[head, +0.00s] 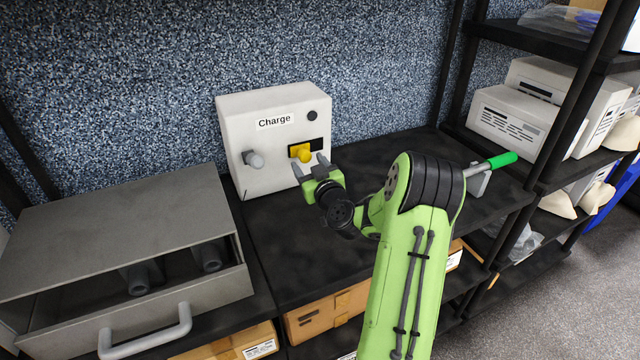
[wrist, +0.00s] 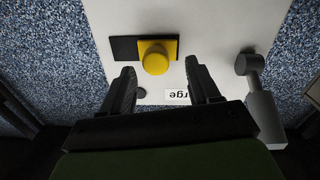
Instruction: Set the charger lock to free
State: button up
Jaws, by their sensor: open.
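The white charger box (head: 280,177) labelled "Charge" stands on the dark shelf against the back wall; its face also fills the wrist view (wrist: 215,30). A yellow knob (head: 301,152) sits at the left end of a black slot (head: 316,145) on that face. In the upside-down wrist view the yellow knob (wrist: 154,60) is at the right end of the black plate (wrist: 124,48). My gripper (head: 310,164) is open and empty, close in front of the knob. In the wrist view the fingertips (wrist: 160,68) point at the face, one either side of the knob, apart from it.
A grey knob (head: 253,158) sticks out at the face's left; a dark round button (head: 312,115) is at upper right. A grey drawer unit (head: 120,220) stands left. A green-handled lever (head: 500,160) is right of my arm. Shelf between is clear.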

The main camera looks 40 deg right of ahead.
jog(key=b+v, duration=0.6)
jog(key=v, duration=0.7)
jog(key=shift+f, duration=0.1)
